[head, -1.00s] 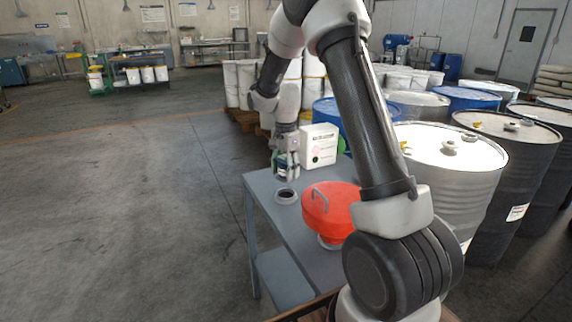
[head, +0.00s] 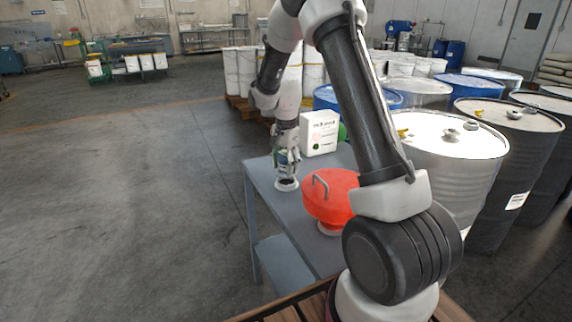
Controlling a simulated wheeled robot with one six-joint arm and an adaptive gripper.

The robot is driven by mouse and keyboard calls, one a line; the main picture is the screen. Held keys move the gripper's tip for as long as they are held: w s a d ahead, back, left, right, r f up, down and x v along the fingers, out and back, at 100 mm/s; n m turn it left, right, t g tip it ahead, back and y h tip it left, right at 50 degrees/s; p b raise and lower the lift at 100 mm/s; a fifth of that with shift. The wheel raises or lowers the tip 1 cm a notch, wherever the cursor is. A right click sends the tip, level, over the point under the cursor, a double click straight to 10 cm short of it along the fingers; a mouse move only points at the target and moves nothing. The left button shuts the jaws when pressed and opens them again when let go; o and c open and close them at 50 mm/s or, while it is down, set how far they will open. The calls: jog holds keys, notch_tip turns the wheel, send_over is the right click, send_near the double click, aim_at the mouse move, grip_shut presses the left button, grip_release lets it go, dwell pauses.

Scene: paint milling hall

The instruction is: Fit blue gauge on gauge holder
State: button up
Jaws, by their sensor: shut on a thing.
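My gripper (head: 287,168) points down at the left side of the grey table and is shut on the blue gauge. The gauge is small and mostly hidden by the fingers, with only a dark blue-green bit showing. The gauge holder (head: 286,187) is a pale ring with a dark middle, standing on the table directly below the fingertips. The fingertips overlap the ring's far side in the picture. I cannot tell whether the gauge touches the ring or is in it.
A white box (head: 319,133) with round marks stands behind. Several drums (head: 448,170) crowd the right. The floor at left is clear.

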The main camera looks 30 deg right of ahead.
jog(key=shift+f, duration=0.1)
dwell(0.3)
jog(key=shift+f, duration=0.5)
jog(key=shift+f, duration=1.1)
dwell(0.4)
jog(key=o, duration=1.4)
jog(key=shift+r, duration=0.1)
notch_tip(320, 180, up, 12)
jog(key=shift+s+f, duration=0.1)
jog(key=shift+s, duration=0.05)
